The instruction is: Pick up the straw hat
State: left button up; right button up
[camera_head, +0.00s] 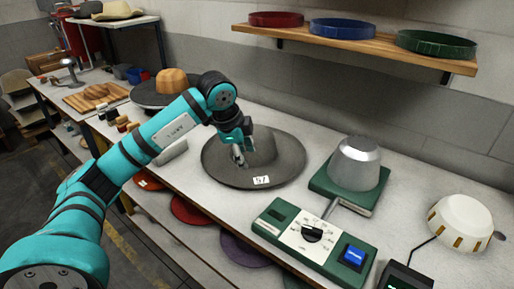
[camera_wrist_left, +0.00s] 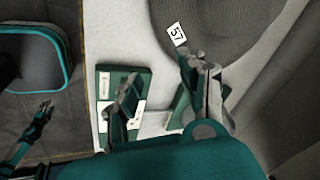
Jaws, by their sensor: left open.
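A pale cream hat, straw-like in colour (camera_head: 118,9), rests on the far table at the top left of the head view. A grey wide-brimmed hat (camera_head: 282,150) with a white "57" tag lies on the near bench; its brim and tag also show at the top of the left wrist view (camera_wrist_left: 225,25). My left gripper (camera_head: 239,154) is open in front of the grey hat's crown; its fingers also show in the left wrist view (camera_wrist_left: 160,78). Nothing shows between them. What seems my right gripper (camera_wrist_left: 44,110) is small and dark at the left of that view.
A metal press dome (camera_head: 357,163) on a green base stands right of the grey hat. A green control box (camera_head: 308,236) is at the bench front, and a cream dome (camera_head: 460,222) at the right. A shelf (camera_head: 350,47) holds coloured bands above. A wooden block (camera_head: 172,80) stands farther back.

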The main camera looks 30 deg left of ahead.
pick_arm(q)
jog(key=a, duration=0.2)
jog(key=p, duration=0.3)
send_over(250, 186)
jog(key=s, duration=0.2)
jog(key=shift+n+y, duration=0.3)
jog(key=shift+n, duration=0.1)
jog(key=f, duration=1)
jog(key=shift+w, duration=0.2)
jog(key=shift+w+f, duration=0.1)
jog(key=shift+f, duration=0.8)
jog(key=x, duration=0.1)
jog(key=p+x, duration=0.1)
jog(key=x, duration=0.1)
jog(key=shift+d+f, duration=0.15)
jog(key=shift+f, duration=0.6)
pick_arm(e)
jog(key=r, duration=0.2)
jog(key=s+r, duration=0.1)
jog(key=r, duration=0.1)
jog(key=shift+d+r, duration=0.1)
jog(key=shift+r, duration=0.1)
pick_arm(q)
jog(key=shift+c, duration=0.2)
